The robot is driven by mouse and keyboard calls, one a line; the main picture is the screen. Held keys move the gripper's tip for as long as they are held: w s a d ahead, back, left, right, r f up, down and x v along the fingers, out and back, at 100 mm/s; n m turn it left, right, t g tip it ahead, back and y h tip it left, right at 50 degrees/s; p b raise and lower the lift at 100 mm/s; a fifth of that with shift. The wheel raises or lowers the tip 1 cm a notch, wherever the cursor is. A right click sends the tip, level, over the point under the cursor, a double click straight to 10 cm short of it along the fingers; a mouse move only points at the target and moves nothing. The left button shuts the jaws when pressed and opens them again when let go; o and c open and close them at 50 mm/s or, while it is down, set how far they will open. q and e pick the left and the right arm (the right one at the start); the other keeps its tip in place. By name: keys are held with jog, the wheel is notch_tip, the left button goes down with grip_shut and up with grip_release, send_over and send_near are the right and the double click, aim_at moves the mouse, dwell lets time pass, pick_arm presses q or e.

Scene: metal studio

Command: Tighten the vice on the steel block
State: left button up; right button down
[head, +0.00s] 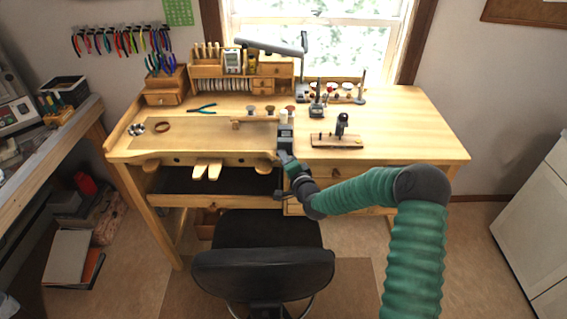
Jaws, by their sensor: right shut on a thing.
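A small light grey piece, apparently the steel block (284,116), shows at the top of the vice. My right gripper (285,158) reaches in from the lower right on a green arm and is at the front of the vice, below its body. It is shut on what seems to be the vice handle, which is mostly hidden by the fingers. The jaw gap around the block is too small to tell. My left gripper is out of view.
The workbench (420,132) has clear room at its right. A wooden board with a black tool (340,128) is right of the vice. A black chair (264,270) stands in front.

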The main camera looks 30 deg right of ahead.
jog(key=shift+s+f+m, duration=0.15)
jog(key=shift+f+m, duration=0.15)
jog(key=shift+f, duration=0.1)
jog(key=c, duration=1.7)
grip_release()
jog(key=shift+o, duration=1.1)
jog(key=shift+s+r, duration=0.1)
jog(key=shift+d+r, duration=0.1)
jog(key=v, duration=1.6)
jog(key=shift+s+b, duration=0.3)
jog(key=shift+o, duration=0.2)
